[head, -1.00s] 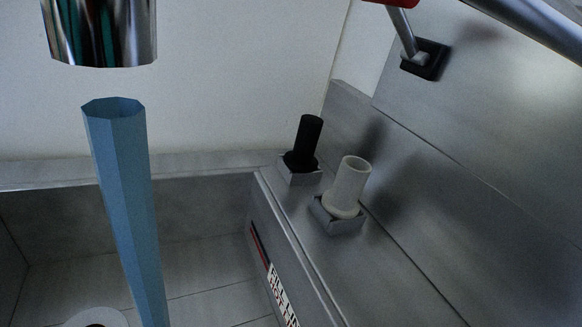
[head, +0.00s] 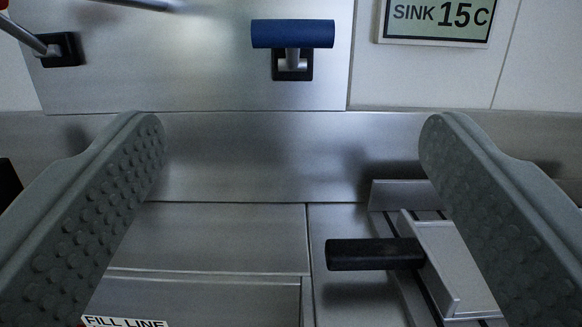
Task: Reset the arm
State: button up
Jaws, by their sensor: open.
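My gripper (head: 291,135) is open and empty. Its two grey, studded fingers stand at the left and right of the head view, wide apart. Between them show the metal back panel and the steel counter (head: 225,235). A black handle (head: 375,254) on a metal slider lies low on the right, partly hidden behind the right finger. No object touches either finger's inner face that I can see.
A blue-handled lever (head: 292,34) sticks out from the wall panel above centre. A sign (head: 437,18) reading "SINK 15C" hangs at the upper right. Another lever mount (head: 60,50) is at the upper left. A "FILL LINE" label (head: 125,322) shows at the lower left.

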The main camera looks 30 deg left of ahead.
jog(key=s+d+r+m+t+h, duration=0.15)
jog(key=s+d+r+h, duration=0.35)
jog(key=s, duration=0.6)
jog(key=s+d+r+m+t+h, duration=0.1)
jog(key=s+d+r+m+h, duration=0.15)
jog(key=s+d+r, duration=0.65)
jog(key=s+d+f+m+h, duration=0.1)
jog(key=s+f, duration=0.1)
jog(key=s, duration=0.8)
jog(key=s+d+f+m+g+h, duration=0.1)
jog(key=s+d+f, duration=0.1)
jog(key=s, duration=0.8)
jog(key=s+d+f+g+h, duration=0.1)
jog(key=s+f, duration=0.3)
jog(key=s, duration=0.6)
jog(key=shift+s+d+f+m+h, duration=0.2)
jog(key=shift+d+m+h, duration=0.2)
jog(key=shift+d+h, duration=0.2)
jog(key=shift+w, duration=0.1)
